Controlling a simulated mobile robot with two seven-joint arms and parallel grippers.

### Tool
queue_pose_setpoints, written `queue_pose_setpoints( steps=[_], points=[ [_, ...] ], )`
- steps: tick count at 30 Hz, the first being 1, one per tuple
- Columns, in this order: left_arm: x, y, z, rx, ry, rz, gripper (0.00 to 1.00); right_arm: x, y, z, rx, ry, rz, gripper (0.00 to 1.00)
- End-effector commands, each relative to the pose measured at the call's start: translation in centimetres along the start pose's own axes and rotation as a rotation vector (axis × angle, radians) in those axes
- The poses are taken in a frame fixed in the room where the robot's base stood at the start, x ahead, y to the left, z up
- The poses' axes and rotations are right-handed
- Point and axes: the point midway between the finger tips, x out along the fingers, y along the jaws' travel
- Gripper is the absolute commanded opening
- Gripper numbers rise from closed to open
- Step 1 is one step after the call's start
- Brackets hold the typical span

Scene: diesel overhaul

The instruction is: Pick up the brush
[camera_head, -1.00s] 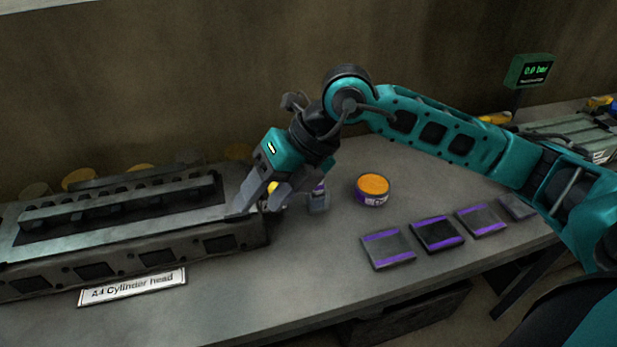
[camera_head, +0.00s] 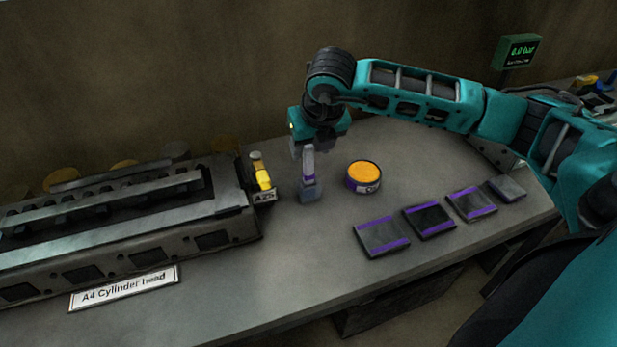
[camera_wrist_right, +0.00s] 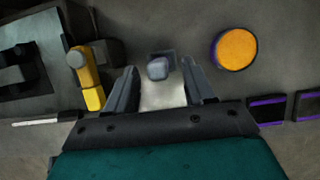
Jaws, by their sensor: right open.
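My left gripper is not in view.
A yellow item with a grey cap (camera_head: 262,177) stands left, beside the cylinder head (camera_head: 130,240). The orange-topped tin (camera_head: 364,176) is close on the right. Several flat purple-striped pads (camera_head: 381,237) lie front right.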

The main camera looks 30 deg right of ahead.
Motion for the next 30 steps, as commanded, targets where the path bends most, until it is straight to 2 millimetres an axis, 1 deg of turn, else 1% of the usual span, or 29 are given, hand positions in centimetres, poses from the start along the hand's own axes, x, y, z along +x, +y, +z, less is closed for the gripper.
queue_pose_setpoints(
  steps=[3, 6, 8, 11, 17, 30],
  points=[
    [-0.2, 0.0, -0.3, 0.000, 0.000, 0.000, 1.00, 1.9, 0.2, 0.0, 0.000, 0.004, -0.001, 0.53],
    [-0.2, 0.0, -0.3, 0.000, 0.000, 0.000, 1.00, 3.3, 0.2, 0.0, 0.000, 0.002, -0.001, 0.53],
    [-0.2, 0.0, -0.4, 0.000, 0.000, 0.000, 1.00, 3.9, 0.2, 0.0, 0.000, 0.002, 0.000, 0.53],
    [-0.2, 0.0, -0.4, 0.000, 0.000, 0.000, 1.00, 4.4, 0.2, 0.0, -0.001, 0.002, 0.000, 0.53],
    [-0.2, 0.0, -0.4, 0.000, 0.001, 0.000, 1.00, 4.4, 0.2, 0.0, -0.001, 0.001, 0.000, 0.52],
    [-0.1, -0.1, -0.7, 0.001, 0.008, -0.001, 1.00, 4.3, 0.2, 0.0, -0.001, 0.000, 0.000, 0.10]
  ],
)
